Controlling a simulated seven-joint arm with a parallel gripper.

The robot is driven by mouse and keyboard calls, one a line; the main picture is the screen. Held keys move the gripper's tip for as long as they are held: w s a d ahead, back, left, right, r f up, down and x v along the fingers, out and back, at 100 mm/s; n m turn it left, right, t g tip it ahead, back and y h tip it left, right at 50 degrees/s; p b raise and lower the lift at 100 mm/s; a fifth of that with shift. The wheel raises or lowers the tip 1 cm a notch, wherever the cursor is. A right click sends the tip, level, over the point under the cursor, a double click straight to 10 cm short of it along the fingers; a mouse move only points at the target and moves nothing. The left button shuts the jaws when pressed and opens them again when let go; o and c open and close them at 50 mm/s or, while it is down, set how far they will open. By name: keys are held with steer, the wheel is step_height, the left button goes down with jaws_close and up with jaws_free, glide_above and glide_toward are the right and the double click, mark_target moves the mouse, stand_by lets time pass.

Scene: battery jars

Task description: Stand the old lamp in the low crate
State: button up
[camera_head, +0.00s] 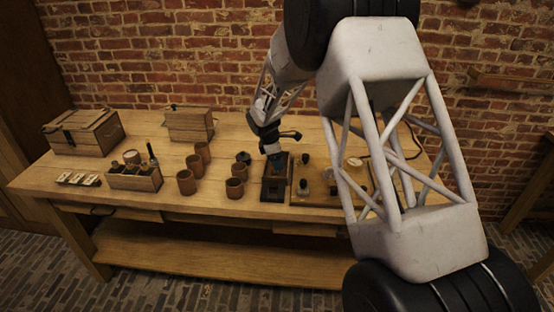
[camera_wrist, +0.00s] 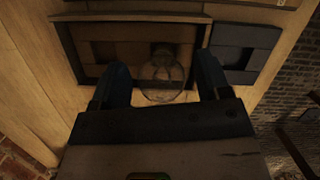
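A clear glass bulb, which looks like the old lamp (camera_wrist: 163,82), shows between my fingers in the wrist view. Its narrower part points toward a dark-framed box. My gripper (camera_wrist: 163,72) has its two blue-grey fingers well apart, with a narrow gap seeming to show on each side of the glass. In the head view my gripper (camera_head: 275,160) points down over the dark-framed box (camera_head: 274,195), and the lamp cannot be made out there. A low open wooden crate (camera_head: 137,183) stands at the left of the table, holding a few jars and a dark-necked bottle.
Several brown clay cups (camera_head: 235,188) stand between the crate and my gripper. A lidded chest (camera_head: 85,131) and a smaller wooden box (camera_head: 190,125) stand at the back. A flat holder (camera_head: 78,180) lies left of the crate. A board (camera_head: 318,199) with small items is right.

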steer(key=shift+r, duration=0.15)
steer(key=v, duration=1.2)
stand_by(0.3)
stand_by(0.5)
steer(key=s+d+r+m+y, duration=0.1)
steer(key=s+d+r+m, duration=0.4)
steer(key=s+d+r, duration=0.45)
steer(key=s+d+r+m+y, duration=0.1)
steer(key=s+d+r+m, duration=0.45)
steer(key=s+d, duration=0.6)
steer(key=s+d+m, duration=0.3)
steer(key=s, duration=0.7)
steer(key=s+d+f+m+t, duration=0.1)
steer(key=s+d+m, duration=0.2)
steer(key=s, duration=0.8)
steer(key=s+d+m+t+y, duration=0.1)
steer(key=s+d+m, duration=0.2)
steer(key=s, duration=0.8)
steer(key=shift+f+m, duration=0.4)
steer(key=shift+m, duration=0.05)
